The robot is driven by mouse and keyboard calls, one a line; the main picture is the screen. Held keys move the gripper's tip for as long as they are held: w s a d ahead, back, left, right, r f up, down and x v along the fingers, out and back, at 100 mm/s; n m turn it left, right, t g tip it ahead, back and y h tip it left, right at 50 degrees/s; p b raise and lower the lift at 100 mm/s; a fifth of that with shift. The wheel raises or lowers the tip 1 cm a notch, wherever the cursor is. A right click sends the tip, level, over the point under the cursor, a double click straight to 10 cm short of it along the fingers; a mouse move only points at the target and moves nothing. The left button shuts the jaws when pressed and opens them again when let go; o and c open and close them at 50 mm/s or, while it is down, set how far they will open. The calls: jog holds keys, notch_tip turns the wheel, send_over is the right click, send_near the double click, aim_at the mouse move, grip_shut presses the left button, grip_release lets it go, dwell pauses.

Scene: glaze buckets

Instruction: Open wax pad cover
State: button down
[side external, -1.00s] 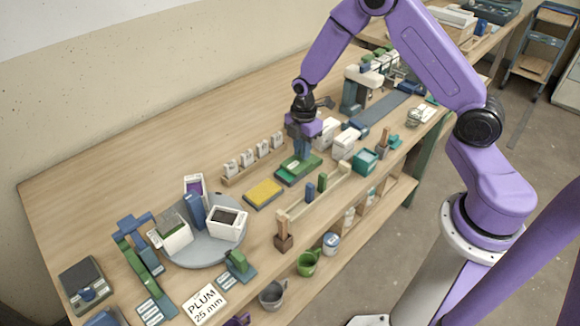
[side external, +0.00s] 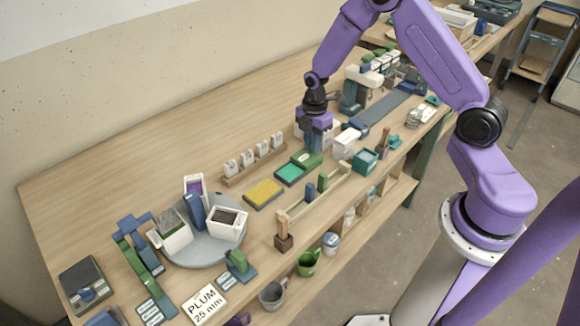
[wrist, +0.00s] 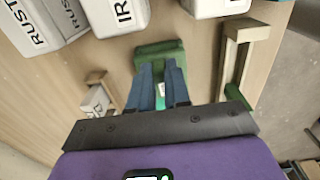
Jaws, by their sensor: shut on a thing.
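The wax pad (side external: 289,174) is a teal surface in a dark green tray on the bench, now visible in the side view. Its green cover (side external: 312,160) lies at the pad's far right end, away from the teal surface; I cannot tell if it still touches the tray. My gripper (side external: 310,150) points down over the cover and is shut on it. In the wrist view the two blue fingers of my gripper (wrist: 160,70) reach the green cover (wrist: 160,50), and a bit of teal shows between them. The exact grip is hidden.
A yellow pad (side external: 263,194) lies left of the wax pad. White labelled tubs (side external: 344,144) stand close behind the gripper. A wooden rack with posts (side external: 313,196) runs along the front, and a rack of white tags (side external: 254,158) stands behind.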

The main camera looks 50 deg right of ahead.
jog(key=c, duration=1.2)
grip_release()
jog(key=shift+o, duration=0.2)
jog(key=shift+r, duration=0.1)
jog(key=shift+r, duration=3.45)
jog(key=shift+a, duration=0.1)
